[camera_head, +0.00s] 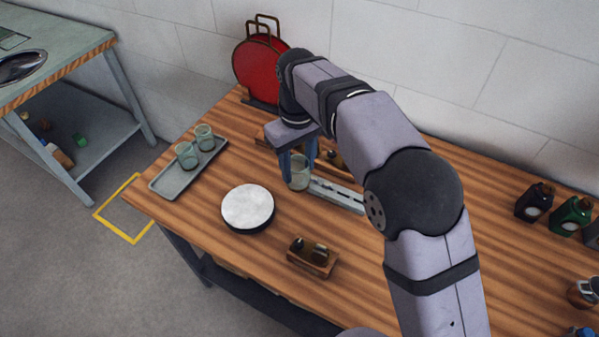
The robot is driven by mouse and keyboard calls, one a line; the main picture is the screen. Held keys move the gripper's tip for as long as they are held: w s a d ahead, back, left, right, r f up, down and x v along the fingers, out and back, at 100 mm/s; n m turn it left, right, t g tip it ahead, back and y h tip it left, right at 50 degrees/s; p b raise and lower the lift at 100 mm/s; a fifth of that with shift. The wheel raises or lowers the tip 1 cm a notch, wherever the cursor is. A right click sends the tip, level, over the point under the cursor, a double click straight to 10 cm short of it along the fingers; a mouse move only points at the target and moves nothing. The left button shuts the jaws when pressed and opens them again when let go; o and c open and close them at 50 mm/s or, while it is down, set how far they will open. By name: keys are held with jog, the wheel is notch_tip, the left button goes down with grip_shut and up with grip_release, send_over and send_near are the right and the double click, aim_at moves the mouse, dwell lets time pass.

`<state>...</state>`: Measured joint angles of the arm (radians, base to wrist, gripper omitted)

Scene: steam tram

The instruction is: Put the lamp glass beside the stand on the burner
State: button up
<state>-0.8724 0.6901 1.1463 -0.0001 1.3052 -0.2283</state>
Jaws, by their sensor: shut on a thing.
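A clear greenish lamp glass (299,178) is upright between the blue fingers of my gripper (298,166), which is shut on it. The glass is at the left end of a grey metal bar (337,195), which may be part of the stand. I cannot tell if the glass touches the bar or the table. A brass part (335,158) on a wooden base behind it is partly hidden by my arm. A wooden block with dark and brass fittings (313,256) is at the front. I cannot tell which brass piece is the burner.
A grey tray (168,185) with two similar glasses (187,155) stands at the left of the wooden table. A white-topped round thing (248,207) is at the front. Dark and green bottles (571,215) are at the right.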

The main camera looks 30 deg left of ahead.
jog(key=s+d+r+p, duration=0.3)
jog(key=s+d+r, duration=0.2)
jog(key=r, duration=0.4)
jog(key=s+d+f+n, duration=0.2)
jog(key=s+d+f, duration=0.3)
jog(key=f, duration=0.3)
jog(key=shift+s+d+p, duration=0.3)
jog(key=shift+d+p, duration=0.1)
jog(key=shift+d, duration=0.4)
jog(key=shift+f, duration=0.1)
jog(key=shift+f+b, duration=1.6)
jog(key=shift+b, duration=0.15)
jog(key=shift+f, duration=0.5)
